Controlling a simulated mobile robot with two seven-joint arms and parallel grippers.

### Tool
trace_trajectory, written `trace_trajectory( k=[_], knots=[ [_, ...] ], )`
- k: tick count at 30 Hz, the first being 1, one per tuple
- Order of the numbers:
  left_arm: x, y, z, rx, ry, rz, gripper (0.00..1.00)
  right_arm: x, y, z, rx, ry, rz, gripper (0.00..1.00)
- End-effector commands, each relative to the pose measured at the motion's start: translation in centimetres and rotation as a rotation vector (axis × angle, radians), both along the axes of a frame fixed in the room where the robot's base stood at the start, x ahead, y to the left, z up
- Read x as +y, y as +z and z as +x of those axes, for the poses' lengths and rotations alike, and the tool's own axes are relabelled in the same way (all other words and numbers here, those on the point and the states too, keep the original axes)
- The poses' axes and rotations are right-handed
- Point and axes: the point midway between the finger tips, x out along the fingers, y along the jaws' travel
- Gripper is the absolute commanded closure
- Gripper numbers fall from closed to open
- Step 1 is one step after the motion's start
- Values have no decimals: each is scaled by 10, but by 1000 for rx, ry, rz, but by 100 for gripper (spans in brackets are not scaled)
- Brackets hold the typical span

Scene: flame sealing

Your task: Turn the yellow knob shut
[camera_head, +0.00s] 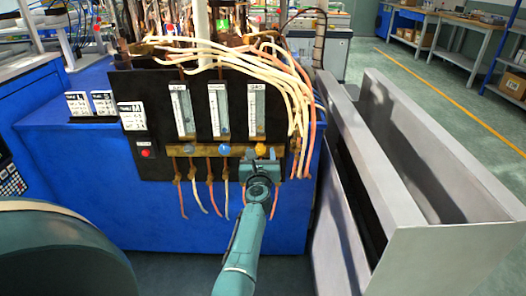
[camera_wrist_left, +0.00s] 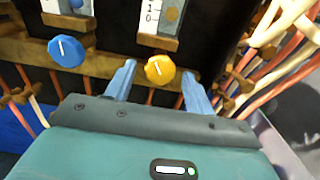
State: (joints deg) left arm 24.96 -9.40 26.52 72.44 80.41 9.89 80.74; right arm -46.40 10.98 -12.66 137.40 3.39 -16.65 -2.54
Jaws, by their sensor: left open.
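The yellow knob (camera_head: 260,149) sits on the brass strip under the rightmost flow gauge. In the left wrist view, the yellow knob (camera_wrist_left: 160,69) is round with a white pointer line tilted slightly from vertical. My left gripper (camera_head: 261,160) is just below and in front of the knob in the head view. In the left wrist view, the left gripper's (camera_wrist_left: 157,82) two blue fingers stand apart, one on each side of the knob, with visible gaps. Nothing is held. My right gripper is not in view.
A blue knob (camera_wrist_left: 66,51) is left of the yellow one. A red button (camera_head: 147,153) is on the black panel (camera_head: 158,172). Several pale and red hoses (camera_head: 290,85) hang at the panel's right. A grey metal bin (camera_head: 400,195) stands to the right.

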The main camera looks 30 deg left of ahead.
Motion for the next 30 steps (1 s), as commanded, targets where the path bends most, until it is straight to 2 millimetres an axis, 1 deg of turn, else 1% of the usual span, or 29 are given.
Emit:
trace_trajectory(
  k=[6, 22, 30],
  knots=[
    [0, 0, 0, 0, 0, 0, 46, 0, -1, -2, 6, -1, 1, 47],
    [0, 0, 0, -1, 0, 1, 90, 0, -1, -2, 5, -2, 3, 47],
    [0, 1, 0, 16, 0, 28, 91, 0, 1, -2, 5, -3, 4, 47]
  ],
)
